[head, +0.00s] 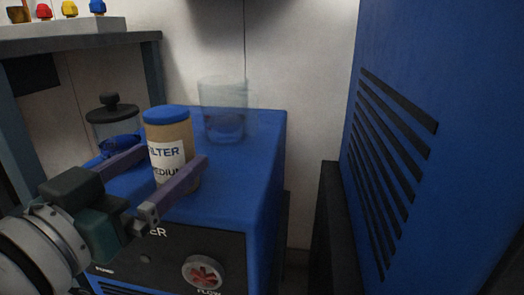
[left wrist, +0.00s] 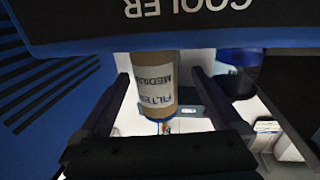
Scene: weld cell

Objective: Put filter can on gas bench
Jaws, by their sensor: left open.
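The filter can (head: 168,135), a tan cylinder with a blue lid and a white label reading filter medium, stands upright on the blue top of the cooler (head: 240,180). My left gripper (head: 176,158) is open, with one finger on each side of the can. In the left wrist view the can (left wrist: 155,80) appears upside down between the two fingers (left wrist: 163,92), with gaps visible beside it. A grey bench (head: 80,42) stands at the upper left; I cannot tell whether it is the gas bench. My right gripper is not in view.
A dark-lidded glass jar (head: 112,125) stands left of the can, and a clear container (head: 223,110) stands behind it. Several coloured caps (head: 70,9) sit above the bench. A large blue vented cabinet (head: 450,130) fills the right side.

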